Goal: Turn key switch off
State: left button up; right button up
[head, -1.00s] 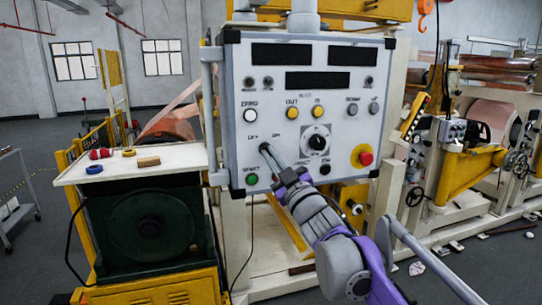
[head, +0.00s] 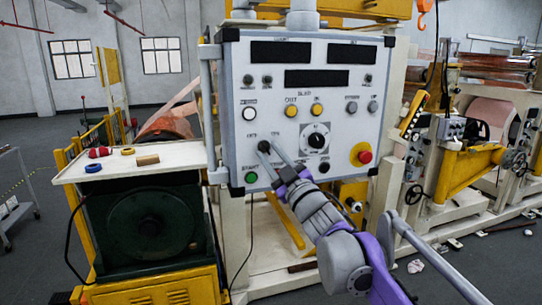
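The white control panel (head: 228,120) faces me. The key switch (head: 264,146) is a small dark round part low on the panel's left half, under the small off/on labels. My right gripper (head: 271,151) reaches up from the lower right to this switch. Its two grey fingers are spread a little, with a gap between them, and the tips are at the switch. The key's exact angle is too small to tell. Whether the fingers touch the switch is unclear. My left gripper is not in view.
Near the switch are a green button (head: 251,177), a dial (head: 316,141) and a red emergency button (head: 365,157) on yellow. A cream table (head: 185,158) with tape rolls stands left of the panel. Copper foil rollers (head: 490,112) stand at the right.

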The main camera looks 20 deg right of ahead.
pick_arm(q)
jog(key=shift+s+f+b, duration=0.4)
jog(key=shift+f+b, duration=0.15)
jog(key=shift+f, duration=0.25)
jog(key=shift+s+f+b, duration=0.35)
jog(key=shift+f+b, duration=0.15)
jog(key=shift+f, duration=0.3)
pick_arm(e)
jog(key=v, duration=1.1)
jog(key=shift+w, duration=0.1)
